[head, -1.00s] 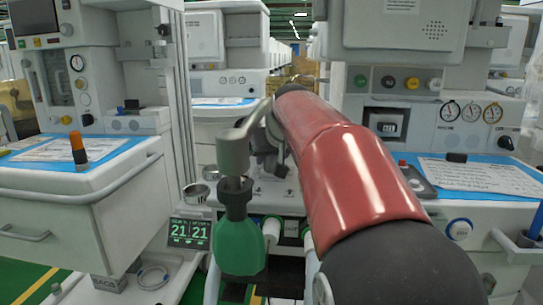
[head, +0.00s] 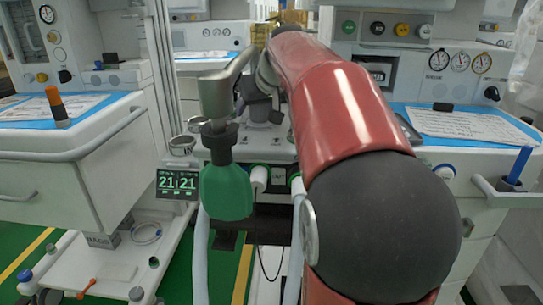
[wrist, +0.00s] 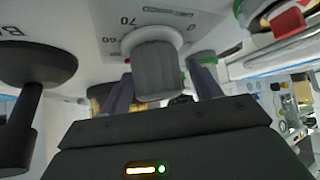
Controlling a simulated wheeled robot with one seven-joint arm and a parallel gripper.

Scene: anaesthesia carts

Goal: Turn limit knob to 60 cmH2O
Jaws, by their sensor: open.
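The limit knob (wrist: 158,72) is a grey ridged knob on a white round base, seen in the wrist view at the top centre. Printed marks 70 and 60 and an upside-down label show on the pale panel (wrist: 190,18) around it. My gripper (wrist: 164,88) is open, with its two dark fingers one on each side of the knob in the picture. I cannot tell whether they touch it. The knob's pointer is not clear. In the head view my red arm hides the knob and the fingers.
A black knob or post (wrist: 38,65) stands close on the left in the wrist view. A red and white part (wrist: 285,22) is at the upper right. In the head view a green bag (head: 227,192) hangs left of my arm, and a 21/21 display (head: 177,184) sits beside it.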

